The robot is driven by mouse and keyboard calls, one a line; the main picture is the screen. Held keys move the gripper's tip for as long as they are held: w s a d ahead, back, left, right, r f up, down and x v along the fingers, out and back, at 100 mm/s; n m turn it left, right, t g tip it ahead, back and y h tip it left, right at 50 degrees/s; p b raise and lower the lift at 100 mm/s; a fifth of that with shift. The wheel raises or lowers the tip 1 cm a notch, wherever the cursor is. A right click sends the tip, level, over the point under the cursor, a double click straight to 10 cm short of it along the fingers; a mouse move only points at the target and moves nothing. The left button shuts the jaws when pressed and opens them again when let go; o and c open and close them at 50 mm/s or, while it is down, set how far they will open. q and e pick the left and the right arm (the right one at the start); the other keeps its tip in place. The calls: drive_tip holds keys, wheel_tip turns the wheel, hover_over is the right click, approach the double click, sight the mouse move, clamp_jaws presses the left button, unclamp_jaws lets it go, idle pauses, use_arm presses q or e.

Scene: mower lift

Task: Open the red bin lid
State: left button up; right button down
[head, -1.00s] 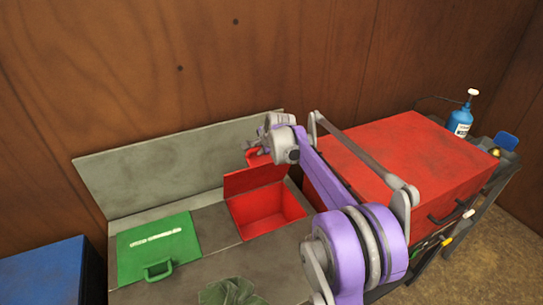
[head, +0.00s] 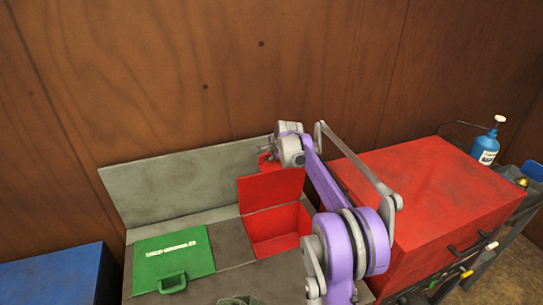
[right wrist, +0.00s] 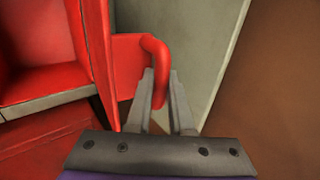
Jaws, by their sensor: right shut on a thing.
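The red bin lid (head: 270,190) stands raised at the back edge of the red bin (head: 280,235), with its inner face towards me and the bin's opening uncovered. My right gripper (head: 270,158) is behind the lid's top edge, its fingertips partly hidden in the head view. In the right wrist view, the fingers of my right gripper (right wrist: 161,85) are shut on the lid's red handle (right wrist: 155,60). The lid also shows there nearly edge-on (right wrist: 95,45). My left gripper is not in view.
A grey back panel (head: 190,185) rises close behind the bins, against the wooden wall (head: 150,80). A green lid (head: 170,255) lies shut to the left. A red cabinet (head: 430,205) stands close on the right, with a blue bottle (head: 487,150) behind it. A blue box (head: 55,275) is far left.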

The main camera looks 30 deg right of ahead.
drive_tip(key=c, duration=0.8)
unclamp_jaws()
drive_tip(key=shift+s, duration=0.1)
drive_tip(key=v, duration=1.1)
drive_tip(key=shift+b, duration=0.3)
drive_tip(key=s+a+f+n+g, duration=0.1)
drive_tip(key=s+a+f+n, duration=0.1)
drive_tip(key=s+a+n, duration=0.45)
drive_tip(key=s+a+f+n, duration=0.25)
drive_tip(key=s+a, duration=0.45)
drive_tip(key=s, duration=0.4)
drive_tip(key=s+a+f+n, duration=0.2)
drive_tip(key=s+f+n, duration=0.1)
drive_tip(key=s, duration=0.3)
drive_tip(key=s+a+f+n, duration=0.2)
drive_tip(key=s+f+n, duration=0.1)
drive_tip(key=s+f, duration=0.2)
drive_tip(key=s+a+f+n+y, duration=0.1)
drive_tip(key=s+f+n, duration=0.3)
drive_tip(key=s, duration=0.4)
drive_tip(key=shift+s+a+g, duration=0.1)
drive_tip(key=shift+a+g, duration=0.3)
drive_tip(key=shift+a, duration=0.15)
